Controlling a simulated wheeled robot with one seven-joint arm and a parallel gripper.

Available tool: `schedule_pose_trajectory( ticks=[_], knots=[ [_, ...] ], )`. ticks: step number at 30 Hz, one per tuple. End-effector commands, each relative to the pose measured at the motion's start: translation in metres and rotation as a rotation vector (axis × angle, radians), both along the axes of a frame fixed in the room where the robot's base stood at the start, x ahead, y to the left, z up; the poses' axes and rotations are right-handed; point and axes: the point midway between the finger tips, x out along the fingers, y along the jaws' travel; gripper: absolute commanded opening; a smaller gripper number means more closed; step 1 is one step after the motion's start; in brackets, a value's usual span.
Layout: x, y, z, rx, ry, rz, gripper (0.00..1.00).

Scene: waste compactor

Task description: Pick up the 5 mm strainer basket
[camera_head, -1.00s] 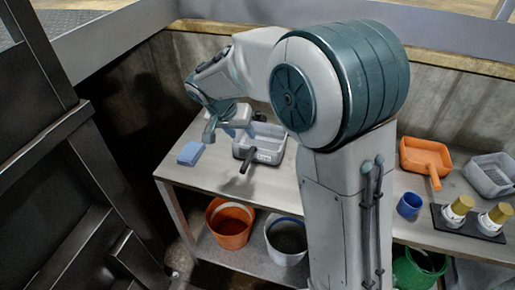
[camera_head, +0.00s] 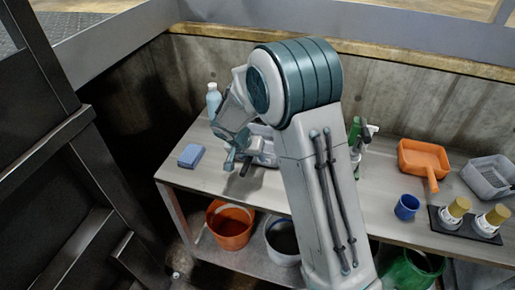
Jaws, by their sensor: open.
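A grey basket (camera_head: 267,158) with a dark handle (camera_head: 245,168) sits on the bench left of centre, partly hidden by my arm. Another grey basket (camera_head: 490,177), with a mesh-like floor, sits at the right end of the bench. I cannot read a 5 mm marking on either one. My gripper (camera_head: 237,160) is open, pointing down at the left front of the left basket, close to its handle. I cannot tell whether the fingers touch the handle or lie around it.
A blue sponge-like block (camera_head: 191,155) lies left of my gripper. A pale blue bottle (camera_head: 213,100) stands behind it. To the right are a green spray bottle (camera_head: 355,135), an orange scoop (camera_head: 425,160), a blue cup (camera_head: 406,207) and gold-topped containers (camera_head: 457,208). Buckets (camera_head: 229,226) stand below.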

Motion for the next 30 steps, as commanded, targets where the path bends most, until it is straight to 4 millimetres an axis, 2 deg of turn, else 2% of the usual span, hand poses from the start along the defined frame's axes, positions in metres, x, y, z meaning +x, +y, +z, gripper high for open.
schedule_pose_trajectory(
  ticks=[8,9,13,14,25,30],
  knots=[
    [0.002,-0.002,-0.005,0.001,-0.001,0.001,0.43],
    [0.002,-0.002,-0.005,0.001,-0.001,0.001,0.41],
    [0.002,-0.001,-0.005,0.001,-0.001,0.001,0.04],
    [0.002,-0.001,-0.005,0.001,-0.001,0.001,0.00],
    [0.002,-0.001,-0.002,0.001,-0.003,0.000,0.00],
    [0.002,-0.001,0.012,0.002,-0.005,0.000,0.00]
  ],
)
